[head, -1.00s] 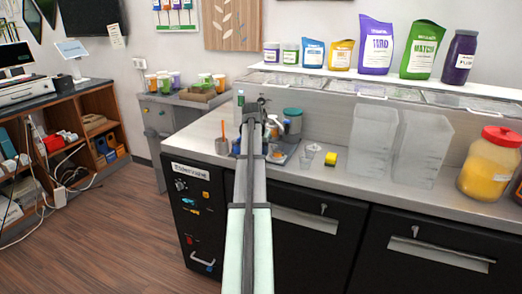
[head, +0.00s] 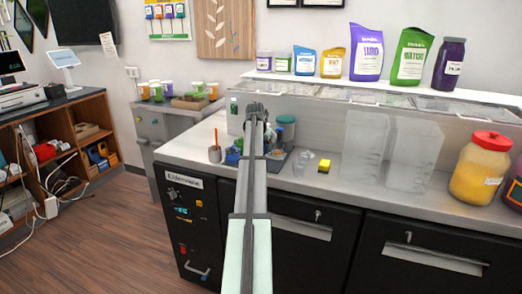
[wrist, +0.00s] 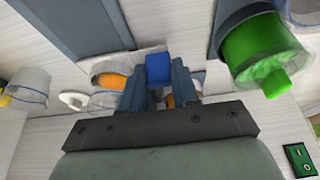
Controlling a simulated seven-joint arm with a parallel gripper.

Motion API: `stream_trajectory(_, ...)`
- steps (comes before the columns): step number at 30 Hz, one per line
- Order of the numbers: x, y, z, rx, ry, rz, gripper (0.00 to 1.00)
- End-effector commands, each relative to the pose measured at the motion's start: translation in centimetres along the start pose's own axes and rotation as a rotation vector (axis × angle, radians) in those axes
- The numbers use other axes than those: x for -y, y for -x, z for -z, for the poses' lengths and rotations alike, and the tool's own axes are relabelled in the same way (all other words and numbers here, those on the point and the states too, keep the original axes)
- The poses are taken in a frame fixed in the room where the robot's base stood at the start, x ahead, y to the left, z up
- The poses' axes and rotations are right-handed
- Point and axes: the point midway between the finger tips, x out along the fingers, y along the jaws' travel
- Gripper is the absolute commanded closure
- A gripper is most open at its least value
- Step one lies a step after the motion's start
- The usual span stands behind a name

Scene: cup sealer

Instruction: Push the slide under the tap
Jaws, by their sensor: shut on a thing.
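My gripper (head: 256,108) is at the end of my arm, over the rear left part of the counter (head: 335,185). In the wrist view, my gripper (wrist: 160,85) has its two dark fingers closed on a blue block (wrist: 158,68). I cannot tell whether this block is part of the slide. Clear cups with orange in them show just behind the fingers, partly hidden. A grey-blue tray (head: 275,168) lies on the counter below my arm, which covers much of it. I cannot make out the tap.
A bright green container (wrist: 262,55) is close on the right in the wrist view. A clear cup (wrist: 28,88) is at left. Pouches line the shelf above.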

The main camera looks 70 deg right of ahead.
Motion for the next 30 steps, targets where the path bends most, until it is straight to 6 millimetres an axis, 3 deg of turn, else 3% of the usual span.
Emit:
stream_trajectory(1,0.0,0.0,0.6,-0.014,0.0,0.001,1.0)
stream_trajectory(2,0.0,-0.1,0.6,-0.014,0.0,0.001,0.68)
stream_trajectory(4,0.0,-0.1,0.7,-0.014,0.0,0.0,0.61)
stream_trajectory(17,0.0,0.6,0.4,-0.01,0.0,0.0,0.6)
stream_trajectory(23,0.0,3.5,0.4,-0.011,-0.001,0.001,0.6)
stream_trajectory(30,0.0,8.2,0.4,-0.012,0.0,0.0,0.6)
